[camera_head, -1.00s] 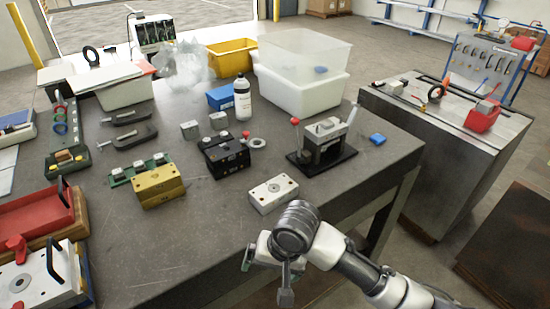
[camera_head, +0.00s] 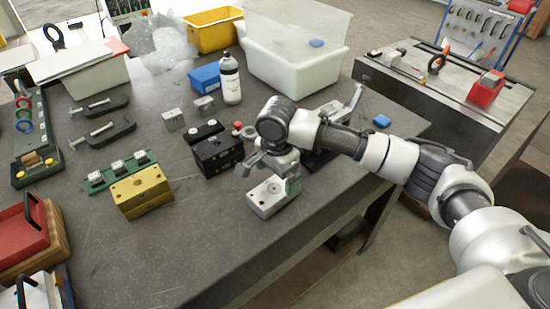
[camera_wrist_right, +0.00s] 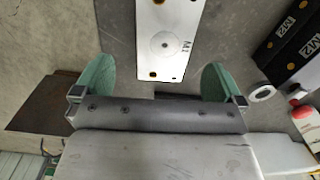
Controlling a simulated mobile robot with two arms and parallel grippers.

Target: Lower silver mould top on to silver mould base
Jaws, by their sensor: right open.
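The silver mould block (camera_head: 264,198) sits on the grey bench near its front edge. I cannot tell a separate silver top from a base. In the right wrist view the silver block (camera_wrist_right: 172,40) shows a round centre mark, brass-coloured corner holes and the label M1. My right gripper (camera_head: 281,177) is open at the block's right end, partly covering it. In the right wrist view its green fingers (camera_wrist_right: 160,76) are spread wide to either side of the block's near end, with visible gaps. Whether they are at the block's height is unclear. My left gripper is not in view.
A black mould block (camera_head: 217,154) and a yellow mould block (camera_head: 142,192) stand to the left. Small grey blocks (camera_head: 173,120) and a white bottle (camera_head: 230,80) are behind. A fixture behind my right arm is partly hidden.

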